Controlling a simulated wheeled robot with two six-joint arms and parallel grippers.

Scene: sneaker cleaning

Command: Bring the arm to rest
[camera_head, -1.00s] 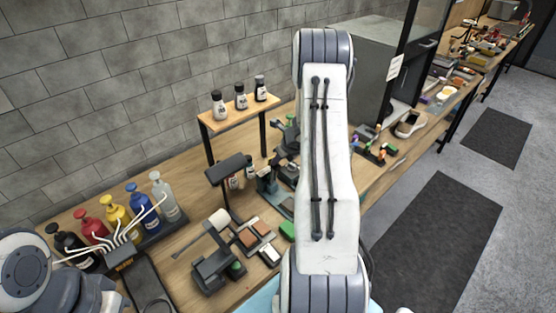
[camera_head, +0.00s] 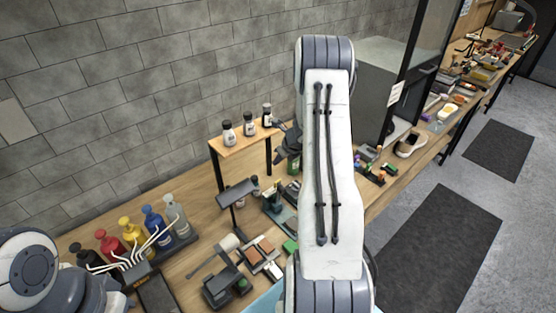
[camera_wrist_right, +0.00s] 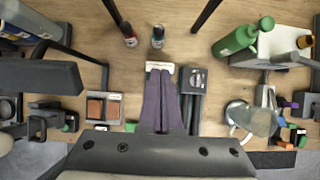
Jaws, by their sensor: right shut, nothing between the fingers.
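My right arm (camera_head: 331,190) rises from the bottom centre of the head view, its white link upright over the bench. My right gripper (camera_head: 286,146) shows as a dark shape just left of that link, by the right end of the small raised shelf. In the right wrist view, its tapered fingers (camera_wrist_right: 161,76) are together above the bench with nothing held. Part of the gripper is hidden by the arm in the head view. My left arm (camera_head: 40,272) shows only as a round joint at the lower left; its gripper is out of view.
The raised wooden shelf (camera_head: 235,142) holds several small bottles. Coloured pump bottles (camera_head: 130,236) stand at the left of the bench. A tool stand (camera_head: 236,192) and brushes lie mid-bench.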

